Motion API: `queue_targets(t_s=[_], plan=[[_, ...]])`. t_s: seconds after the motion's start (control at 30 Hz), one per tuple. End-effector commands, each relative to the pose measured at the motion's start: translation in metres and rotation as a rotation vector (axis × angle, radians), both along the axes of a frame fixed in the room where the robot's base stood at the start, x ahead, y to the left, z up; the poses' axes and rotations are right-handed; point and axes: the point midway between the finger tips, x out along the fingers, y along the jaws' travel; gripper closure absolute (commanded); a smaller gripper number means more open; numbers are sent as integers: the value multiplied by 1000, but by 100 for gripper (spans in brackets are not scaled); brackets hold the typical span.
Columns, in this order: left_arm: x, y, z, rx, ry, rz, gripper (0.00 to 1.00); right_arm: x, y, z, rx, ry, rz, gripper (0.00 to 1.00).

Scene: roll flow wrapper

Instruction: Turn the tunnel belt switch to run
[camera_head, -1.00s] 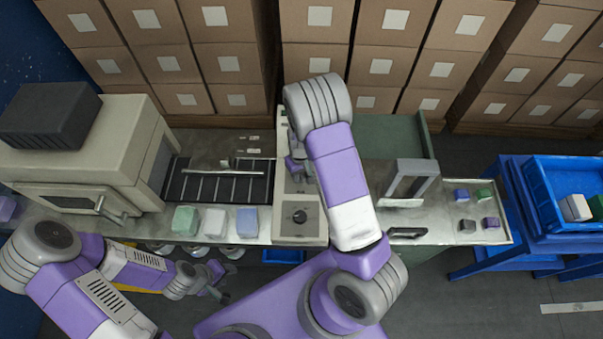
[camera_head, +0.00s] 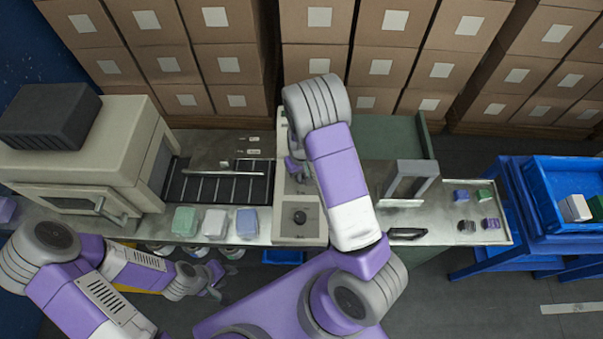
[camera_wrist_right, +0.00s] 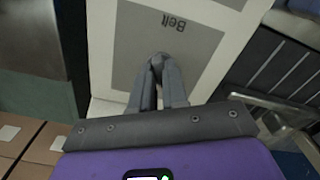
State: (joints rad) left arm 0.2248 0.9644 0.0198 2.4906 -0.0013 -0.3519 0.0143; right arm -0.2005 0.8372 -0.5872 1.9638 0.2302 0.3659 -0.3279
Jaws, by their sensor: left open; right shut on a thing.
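The grey panel plate marked "Belt" (camera_wrist_right: 195,45) shows in the right wrist view, its label upside down. My right gripper (camera_wrist_right: 158,62) is shut at the plate, its fingertips together on the belt switch. The switch's knob is hidden between the fingers, so its setting cannot be read. In the head view the right gripper (camera_head: 295,168) is at the pale control panel (camera_head: 312,236), partly covered by my right arm. My left gripper (camera_head: 217,283) is open and empty, low in front of the bench.
A black knob (camera_head: 300,217) sits nearer on the same panel. The slatted belt (camera_head: 220,186) lies left of it, with green, white and blue blocks (camera_head: 215,223) in front. A metal arch (camera_head: 409,182) stands to the right. Stacked cartons (camera_head: 230,65) line the back.

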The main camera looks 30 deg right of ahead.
Motion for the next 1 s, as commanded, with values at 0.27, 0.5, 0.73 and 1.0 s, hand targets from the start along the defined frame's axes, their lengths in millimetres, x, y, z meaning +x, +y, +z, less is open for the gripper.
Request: queue_targets(t_s=[0.27,0.5,0.73,1.0], plan=[[0,0,4,0,0,0,57,0,0,1,-1,2,-191,100],[0,0,9,0,0,0,57,0,0,1,0,2,-418,100],[0,0,14,0,0,0,57,0,0,1,-1,1,-633,100],[0,0,20,0,0,0,57,0,0,1,-1,0,-838,100]])
